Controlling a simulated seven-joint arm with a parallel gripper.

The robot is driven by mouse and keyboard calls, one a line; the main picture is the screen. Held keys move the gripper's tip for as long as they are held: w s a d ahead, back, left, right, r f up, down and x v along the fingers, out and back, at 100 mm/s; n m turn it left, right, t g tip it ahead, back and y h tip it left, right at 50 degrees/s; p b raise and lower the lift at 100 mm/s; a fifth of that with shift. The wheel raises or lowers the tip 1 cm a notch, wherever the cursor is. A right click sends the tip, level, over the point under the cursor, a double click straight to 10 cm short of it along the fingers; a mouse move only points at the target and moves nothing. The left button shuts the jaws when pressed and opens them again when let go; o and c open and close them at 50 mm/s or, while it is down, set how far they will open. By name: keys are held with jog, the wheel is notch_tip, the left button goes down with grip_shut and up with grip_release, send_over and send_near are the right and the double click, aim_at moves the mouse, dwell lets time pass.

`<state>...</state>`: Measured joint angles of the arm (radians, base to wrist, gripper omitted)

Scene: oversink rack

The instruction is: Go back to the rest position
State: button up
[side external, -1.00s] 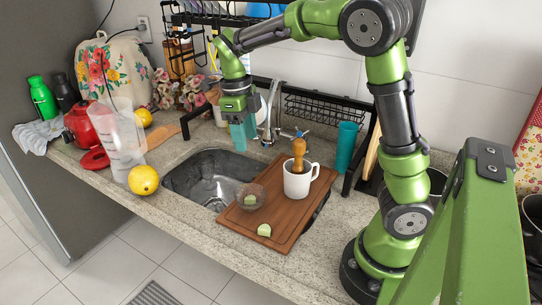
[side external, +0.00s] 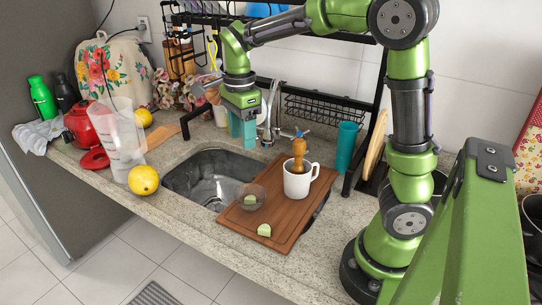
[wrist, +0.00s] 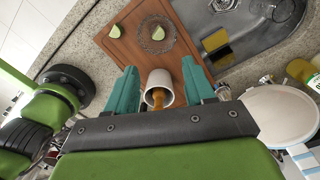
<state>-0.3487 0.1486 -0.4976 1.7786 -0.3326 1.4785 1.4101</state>
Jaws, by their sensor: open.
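My gripper (side external: 242,131) is above the back edge of the sink, left of the white mug, in the side external view. Its teal fingers are apart with nothing between them. The fingers (wrist: 161,88) also show in the wrist view, with the mug below and between them in the picture. The white mug (side external: 297,184) stands on the wooden cutting board (side external: 265,235) with a wooden-handled tool (side external: 299,150) upright in it. A glass bowl (side external: 251,197) with a lime piece and a cut lime (side external: 264,230) are also on the board.
The sink (side external: 193,182) is left of the board. A black rack (side external: 330,105) stands behind with a teal cup (side external: 346,145). A lemon (side external: 143,180), a clear pitcher (side external: 118,140) and a red kettle (side external: 80,122) are at the left. The counter front is clear.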

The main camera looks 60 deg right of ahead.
jog(key=s+a+r+n+t+y, duration=0.1)
jog(key=s+a+n+t, duration=0.2)
jog(key=s+n, duration=0.3)
jog(key=s+a+r+n+t, duration=0.2)
jog(key=s+n, duration=0.5)
jog(key=n, duration=0.6)
jog(key=shift+a+r+t+y, duration=0.15)
jog(key=shift+a+t+y, duration=0.25)
jog(key=shift+a+t, duration=0.55)
jog(key=shift+o, duration=0.4)
jog(key=shift+d, duration=0.15)
